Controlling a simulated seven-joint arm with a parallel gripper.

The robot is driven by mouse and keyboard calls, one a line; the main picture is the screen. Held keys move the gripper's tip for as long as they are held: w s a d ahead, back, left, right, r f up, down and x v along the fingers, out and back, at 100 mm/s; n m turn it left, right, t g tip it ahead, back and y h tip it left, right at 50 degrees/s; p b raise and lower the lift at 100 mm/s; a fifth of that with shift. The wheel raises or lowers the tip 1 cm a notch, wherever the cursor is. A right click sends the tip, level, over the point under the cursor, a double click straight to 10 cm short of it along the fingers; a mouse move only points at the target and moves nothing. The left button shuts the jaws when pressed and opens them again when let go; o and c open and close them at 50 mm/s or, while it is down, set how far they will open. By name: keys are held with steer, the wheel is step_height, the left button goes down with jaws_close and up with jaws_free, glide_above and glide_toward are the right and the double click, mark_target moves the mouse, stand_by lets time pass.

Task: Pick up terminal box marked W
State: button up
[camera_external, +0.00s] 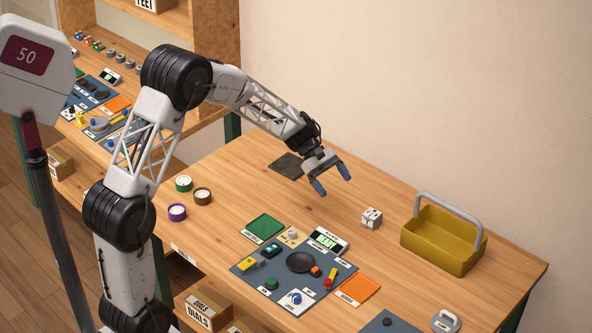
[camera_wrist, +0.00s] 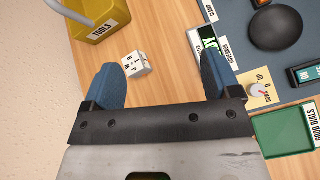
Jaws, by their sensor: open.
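A small white box (camera_external: 371,218) with dark marks stands on the wooden table, left of the yellow bin. It also shows in the wrist view (camera_wrist: 136,64), just ahead of my left-hand finger, with small dark letters on its faces. I cannot surely read a W on it. My gripper (camera_external: 334,183) is open and empty above the table, to the left of and behind the box. Its two blue fingers (camera_wrist: 160,75) are spread wide in the wrist view. They do not touch the box.
A yellow bin (camera_external: 440,243) with a grey handle, labelled TOOLS in the wrist view, stands right of the box. A blue-grey work mat (camera_external: 255,278) with dial parts, a green tray (camera_external: 263,227) and an orange tray (camera_external: 358,289) lie nearer the front. Tape rolls (camera_external: 177,212) lie left.

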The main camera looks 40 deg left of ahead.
mark_target(369, 212)
steer(key=w+f+n+h, duration=0.1)
steer(key=w+f, duration=0.2)
steer(key=w+a+f+n+t+h, duration=0.1)
steer(key=w+f+n, duration=0.1)
steer(key=w+f, duration=0.1)
steer(key=w+f+n, duration=0.1)
steer(key=w+f, duration=0.2)
steer(key=f, duration=0.1)
steer(key=shift+w+a+f+n+t+h, duration=0.25)
steer(key=shift+w+f+n+t+h, duration=0.05)
steer(key=shift+f+h, duration=0.1)
steer(key=shift+d, duration=0.15)
steer(key=shift+x, duration=1.15)
steer(key=shift+d, duration=0.15)
steer(key=shift+x, duration=2.5)
steer(key=shift+s+f, duration=0.1)
steer(key=shift+s, duration=0.05)
